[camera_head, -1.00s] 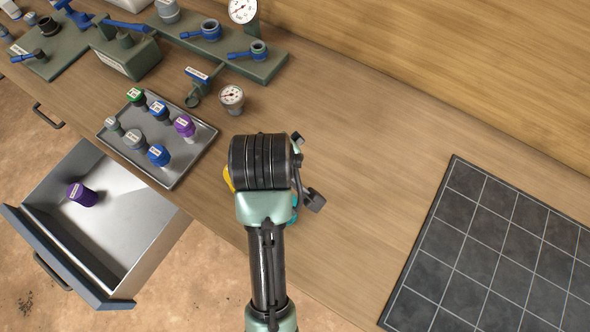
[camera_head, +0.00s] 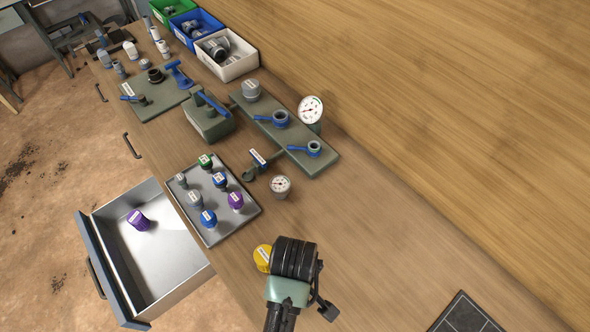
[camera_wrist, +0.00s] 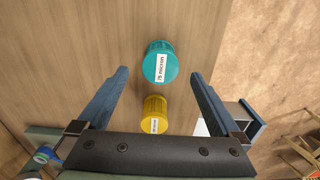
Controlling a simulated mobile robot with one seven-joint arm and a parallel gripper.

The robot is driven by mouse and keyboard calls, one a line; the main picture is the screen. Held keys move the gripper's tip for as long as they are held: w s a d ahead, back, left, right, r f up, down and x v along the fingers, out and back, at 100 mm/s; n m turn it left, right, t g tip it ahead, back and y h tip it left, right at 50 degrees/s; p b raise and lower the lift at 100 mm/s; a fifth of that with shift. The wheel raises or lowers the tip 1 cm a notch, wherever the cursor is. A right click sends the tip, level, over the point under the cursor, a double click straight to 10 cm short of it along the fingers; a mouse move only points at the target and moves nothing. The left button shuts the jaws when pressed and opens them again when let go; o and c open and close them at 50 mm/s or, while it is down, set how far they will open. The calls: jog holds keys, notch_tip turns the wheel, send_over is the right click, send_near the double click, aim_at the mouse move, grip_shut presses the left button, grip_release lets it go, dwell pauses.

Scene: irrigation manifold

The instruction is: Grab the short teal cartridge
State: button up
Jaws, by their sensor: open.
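A teal cartridge (camera_wrist: 160,66) with a white "75 micron" label shows in the wrist view, seen from above on the wooden bench. My gripper (camera_wrist: 161,75) is open, its two blue fingers apart with the tips on either side of the teal cartridge's near part in the picture; neither appears to touch it. A yellow cartridge (camera_wrist: 154,114) lies nearer the palm in that view, between the fingers. In the head view the yellow cartridge (camera_head: 263,257) shows just left of my wrist. My arm hides the teal cartridge and my fingers there.
A metal tray (camera_head: 238,222) with several cartridges is left of my arm. An open drawer (camera_head: 165,262) holds a purple cartridge (camera_head: 139,220). A small gauge (camera_head: 281,186) and a valve manifold (camera_head: 325,163) stand beyond. The bench to the right is largely clear, with a dark tiled mat (camera_head: 466,316).

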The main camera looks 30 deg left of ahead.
jog(key=shift+s+f+p, duration=0.1)
jog(key=shift+f+p, duration=0.45)
jog(key=shift+f, duration=2.9)
jog(key=c, duration=1.5)
jog(key=shift+r, duration=0.1)
jog(key=shift+c, duration=0.2)
